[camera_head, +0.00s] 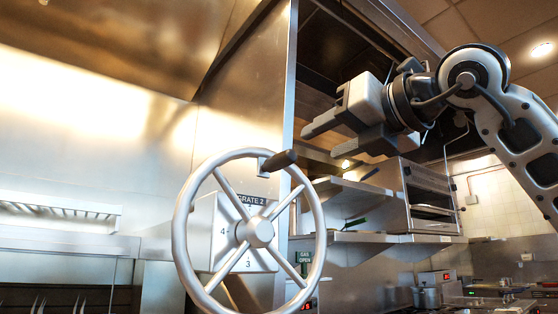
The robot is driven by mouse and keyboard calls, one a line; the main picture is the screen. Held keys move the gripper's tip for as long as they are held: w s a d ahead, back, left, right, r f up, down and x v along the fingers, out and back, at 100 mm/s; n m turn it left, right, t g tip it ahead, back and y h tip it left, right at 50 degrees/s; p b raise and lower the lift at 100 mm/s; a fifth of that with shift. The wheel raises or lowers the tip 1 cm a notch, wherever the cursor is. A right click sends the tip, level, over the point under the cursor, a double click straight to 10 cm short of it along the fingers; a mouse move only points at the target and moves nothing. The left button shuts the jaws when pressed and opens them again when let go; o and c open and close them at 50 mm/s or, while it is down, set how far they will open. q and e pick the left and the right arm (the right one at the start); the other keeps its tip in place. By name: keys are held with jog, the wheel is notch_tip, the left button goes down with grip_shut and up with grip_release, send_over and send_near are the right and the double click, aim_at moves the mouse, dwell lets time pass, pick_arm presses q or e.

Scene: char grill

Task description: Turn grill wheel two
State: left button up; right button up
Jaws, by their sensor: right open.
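The grill wheel (181,231) is a silver spoked ring in the lower middle of the head view. Its dark handle (279,160) sticks out at the upper right of the rim. A box behind the hub carries the label GRATE 2 (251,200) and number marks. My right gripper (319,142) is above and to the right of the handle, open and empty, apart from the wheel, with its fingers pointing left. The wheel's bottom edge is near the lower frame border. My left gripper is not in view.
A steel panel edge (290,80) rises behind the wheel. Steel shelves (350,194) and an oven-like unit (431,200) stand at the right, behind my right arm. A small GAS OPEN sign (305,257) is beside the wheel. Open air lies between gripper and wheel.

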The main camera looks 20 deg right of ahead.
aim_at(279, 169)
jog(key=p+x, duration=0.3)
jog(key=x, duration=0.9)
jog(key=shift+w+a+f, duration=0.1)
jog(key=shift+w+a, duration=0.05)
jog(key=shift+w, duration=0.2)
grip_shut()
